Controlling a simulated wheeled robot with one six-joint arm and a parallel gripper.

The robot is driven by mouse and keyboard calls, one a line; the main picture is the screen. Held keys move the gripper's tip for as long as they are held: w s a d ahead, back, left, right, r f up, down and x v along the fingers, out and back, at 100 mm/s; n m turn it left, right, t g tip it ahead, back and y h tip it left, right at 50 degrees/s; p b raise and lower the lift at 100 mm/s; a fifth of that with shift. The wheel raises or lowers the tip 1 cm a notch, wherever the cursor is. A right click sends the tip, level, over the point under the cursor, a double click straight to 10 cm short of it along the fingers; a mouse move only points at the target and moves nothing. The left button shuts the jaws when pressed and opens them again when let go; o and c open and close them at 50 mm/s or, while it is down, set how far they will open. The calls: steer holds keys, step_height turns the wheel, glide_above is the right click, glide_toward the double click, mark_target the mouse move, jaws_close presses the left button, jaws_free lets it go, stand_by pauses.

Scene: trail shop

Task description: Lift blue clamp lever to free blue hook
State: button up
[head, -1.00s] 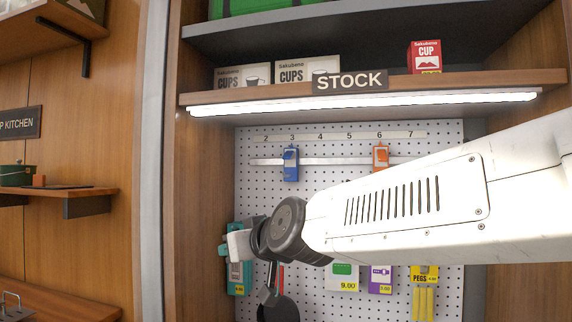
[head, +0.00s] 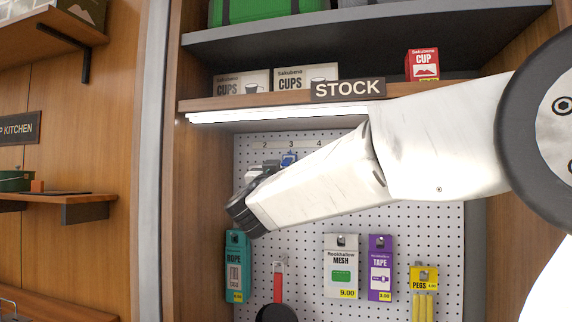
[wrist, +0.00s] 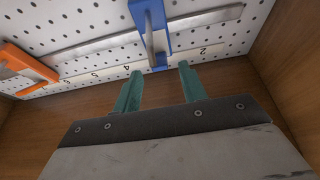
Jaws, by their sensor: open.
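The blue clamp (head: 289,159) sits on the metal rail near number 3 on the pegboard. In the head view my arm hides its lower part. In the wrist view the blue clamp (wrist: 148,15) is at the top centre, with a narrow upright part reaching down from it. My gripper (wrist: 160,68) is open, its two teal fingers apart and empty. The lower end of the blue part shows in the gap between the fingertips; I cannot tell whether they touch it. In the head view my gripper (head: 262,169) is just left of the clamp.
An orange clamp (wrist: 27,65) is on the same rail (wrist: 98,44). A wooden side panel (head: 205,150) stands close on the left. The lit STOCK shelf (head: 240,104) is above. ROPE (head: 238,270), MESH (head: 341,262) and TAPE (head: 380,268) packs hang below.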

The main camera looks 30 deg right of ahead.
mark_target(286, 162)
steer(key=shift+x, duration=2.1)
jaws_close()
steer(key=shift+s, duration=0.1)
steer(key=shift+a+r+g+y, duration=0.15)
steer(key=shift+r+g+y, duration=0.35)
steer(key=shift+g+y, duration=0.3)
steer(key=shift+r+g+y, duration=0.25)
steer(key=shift+g+y, duration=0.35)
steer(key=shift+r+g+y, duration=0.25)
steer(key=shift+g+y, duration=0.35)
